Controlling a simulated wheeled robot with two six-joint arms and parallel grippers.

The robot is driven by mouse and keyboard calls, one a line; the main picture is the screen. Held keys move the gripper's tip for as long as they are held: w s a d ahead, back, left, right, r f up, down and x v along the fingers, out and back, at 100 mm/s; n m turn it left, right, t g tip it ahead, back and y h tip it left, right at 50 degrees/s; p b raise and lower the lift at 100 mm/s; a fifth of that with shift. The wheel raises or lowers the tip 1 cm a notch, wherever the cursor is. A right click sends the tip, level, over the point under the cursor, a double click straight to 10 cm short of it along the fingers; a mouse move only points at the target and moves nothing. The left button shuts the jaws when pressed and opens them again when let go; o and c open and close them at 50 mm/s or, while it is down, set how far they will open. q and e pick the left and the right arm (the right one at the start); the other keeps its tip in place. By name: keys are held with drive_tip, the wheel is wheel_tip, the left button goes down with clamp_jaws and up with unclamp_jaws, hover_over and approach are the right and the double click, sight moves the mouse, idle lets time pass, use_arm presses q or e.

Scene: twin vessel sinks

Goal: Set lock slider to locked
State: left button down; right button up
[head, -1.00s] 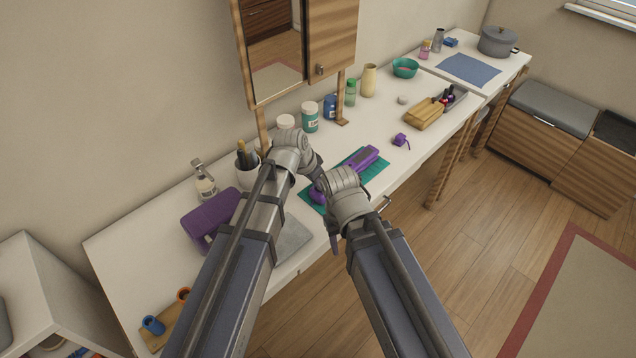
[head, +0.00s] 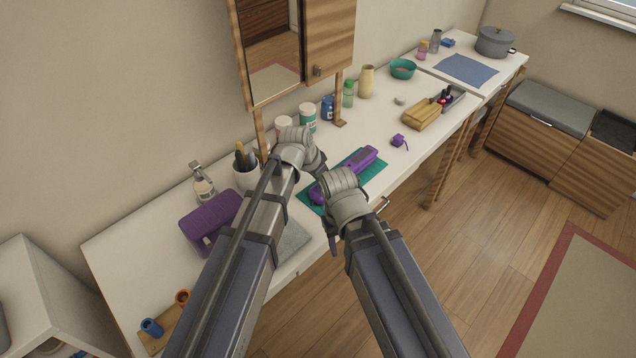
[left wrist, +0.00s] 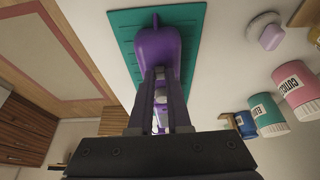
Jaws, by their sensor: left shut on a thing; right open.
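A long purple handheld tool (head: 357,163) with a grey panel lies on a teal mat (head: 376,168) on the white counter. In the left wrist view the tool's rounded purple end (left wrist: 157,42) points up the picture over the mat. My left gripper (left wrist: 160,74) is shut on the tool, its two fingers on either side of a narrow part with small pale grey pieces between them. I cannot tell which piece is the lock slider or its position. My right gripper (head: 333,238) is open, near the counter's front edge, apart from the tool.
Jars, including a teal one (head: 308,117), stand behind the mat. A purple case (head: 211,217) and a cup of brushes (head: 246,176) are at left. A small purple item (head: 399,141) and a wooden box (head: 422,115) lie to the right. A mirror cabinet (head: 275,50) hangs above.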

use_arm(q)
drive_tip(key=c, duration=0.8)
unclamp_jaws()
drive_tip(key=shift+c, duration=0.2)
drive_tip(key=p+v, duration=0.7)
drive_tip(key=v, duration=0.1)
drive_tip(key=shift+a+f, duration=0.1)
drive_tip(key=shift+s, duration=0.15)
drive_tip(key=s+a+n+g+y, duration=0.1)
drive_tip(key=s+a+n+y, duration=0.1)
drive_tip(key=s, duration=0.6)
drive_tip(key=s+a+f+n+g+y, duration=0.1)
drive_tip(key=s+a+n+g+y, duration=0.1)
drive_tip(key=s, duration=0.7)
drive_tip(key=shift+s+a+f+n+g, duration=0.2)
drive_tip(key=shift+a+f+n+g, duration=0.1)
drive_tip(key=shift+n, duration=0.2)
